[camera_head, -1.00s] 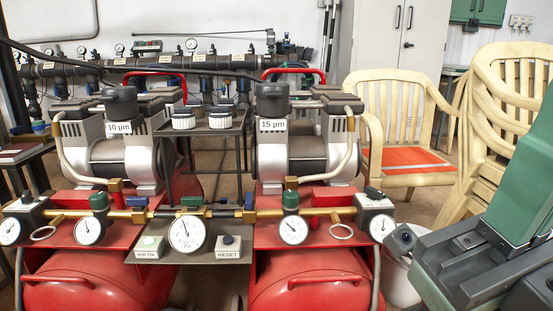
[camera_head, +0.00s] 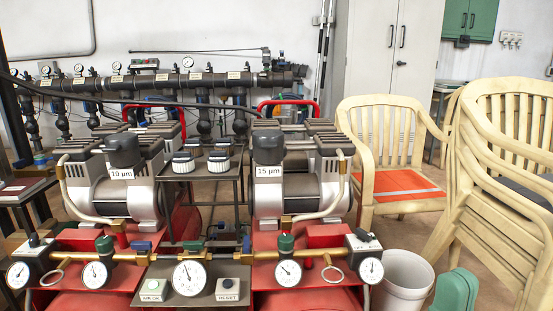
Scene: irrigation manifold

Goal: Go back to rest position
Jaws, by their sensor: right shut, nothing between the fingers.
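My right gripper (camera_head: 455,291) is shut and empty at the bottom right edge. Only a green rounded part of my right arm shows clearly there, in front of the chairs, and the fingertips are hard to make out. It stands apart from the compressor panel. My left gripper is out of view. Two red compressors with silver motors and black filters labelled 10 µm (camera_head: 122,152) and 15 µm (camera_head: 268,148) stand ahead. A brass manifold with gauges (camera_head: 189,278) and green valves runs across their front, above the AIR OK button (camera_head: 153,290) and RESET button (camera_head: 228,289).
A white bucket (camera_head: 404,283) stands right of the manifold, close to my right arm. A cream chair (camera_head: 385,140) with an orange seat and stacked chairs (camera_head: 495,180) fill the right side. A small rack with two white-rimmed knobs (camera_head: 201,162) stands between the compressors. A dark pipe (camera_head: 160,82) runs along the back wall.

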